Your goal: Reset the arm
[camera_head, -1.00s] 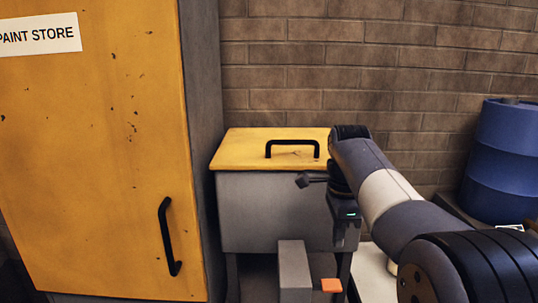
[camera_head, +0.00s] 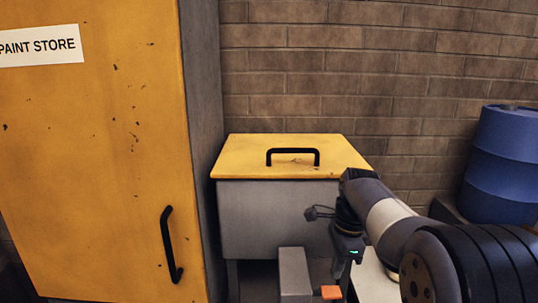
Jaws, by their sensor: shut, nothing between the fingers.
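My arm reaches in from the lower right, bent down at the wrist. My gripper (camera_head: 342,277) points down in front of the right part of a grey bin with a yellow lid (camera_head: 250,158). Its fingers look small and dark, and they are shut with nothing held. My wrist overlaps the right edge of the bin in the picture.
A yellow cabinet (camera_head: 95,150) marked "PAINT STORE" stands at left, its door shut. A grey block (camera_head: 293,272) and an orange piece (camera_head: 331,292) are low in front of the bin. A blue drum (camera_head: 502,165) stands right, by the brick wall (camera_head: 420,70).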

